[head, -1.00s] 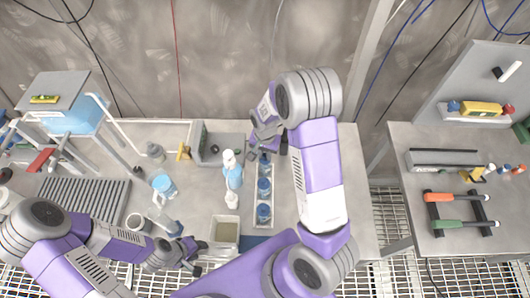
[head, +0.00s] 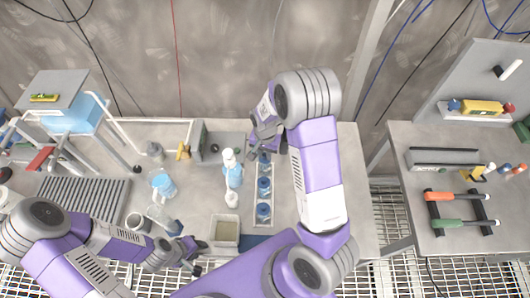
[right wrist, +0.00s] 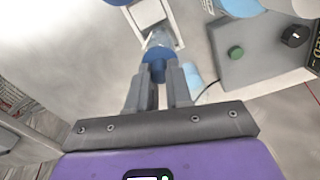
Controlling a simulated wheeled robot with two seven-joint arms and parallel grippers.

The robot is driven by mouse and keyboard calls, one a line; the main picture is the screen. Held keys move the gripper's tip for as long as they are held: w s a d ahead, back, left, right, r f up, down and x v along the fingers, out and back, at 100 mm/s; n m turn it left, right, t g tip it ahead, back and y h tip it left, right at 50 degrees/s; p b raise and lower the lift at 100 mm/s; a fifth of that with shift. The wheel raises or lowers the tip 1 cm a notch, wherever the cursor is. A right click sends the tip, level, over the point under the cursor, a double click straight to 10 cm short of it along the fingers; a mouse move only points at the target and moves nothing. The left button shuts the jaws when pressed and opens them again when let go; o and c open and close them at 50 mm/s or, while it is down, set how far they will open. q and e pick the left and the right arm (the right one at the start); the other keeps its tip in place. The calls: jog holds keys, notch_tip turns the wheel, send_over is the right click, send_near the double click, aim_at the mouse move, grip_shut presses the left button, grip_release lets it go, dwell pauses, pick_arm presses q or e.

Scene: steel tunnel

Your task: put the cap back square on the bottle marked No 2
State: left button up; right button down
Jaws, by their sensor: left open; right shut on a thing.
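A narrow pale rack (head: 280,212) holds blue-topped bottles (head: 263,187) in a row; no number can be read on them. My right gripper (head: 257,148) is at the rack's far end, partly hidden by its own arm. In the right wrist view its fingers (right wrist: 160,84) are shut on a blue cap (right wrist: 155,58). A pale, clear bottle (right wrist: 160,40) shows just beyond the cap; I cannot tell whether they touch or whether the cap sits square. My left gripper (head: 199,257) is open and empty near the table's front, left of a square tub.
The square tub (head: 225,229), a spray bottle (head: 233,172) and a small white bottle (head: 231,200) stand left of the rack. A grey box (head: 215,150) stands behind them. A blue jug (head: 163,186) is further left. Bare table lies right of my right arm.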

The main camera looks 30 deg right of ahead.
pick_arm(q)
jog(key=shift+f, duration=0.1)
pick_arm(e)
jog(key=shift+c, duration=1.6)
grip_release()
jog(key=shift+r, duration=0.1)
pick_arm(q)
jog(key=shift+r+p, duration=0.55)
jog(key=shift+p, duration=0.05)
pick_arm(e)
jog(key=shift+w+r, duration=0.1)
jog(key=shift+r, duration=0.5)
pick_arm(q)
jog(key=shift+r+p, duration=2.2)
jog(key=shift+r, duration=0.05)
pick_arm(e)
jog(key=shift+r, duration=2.8)
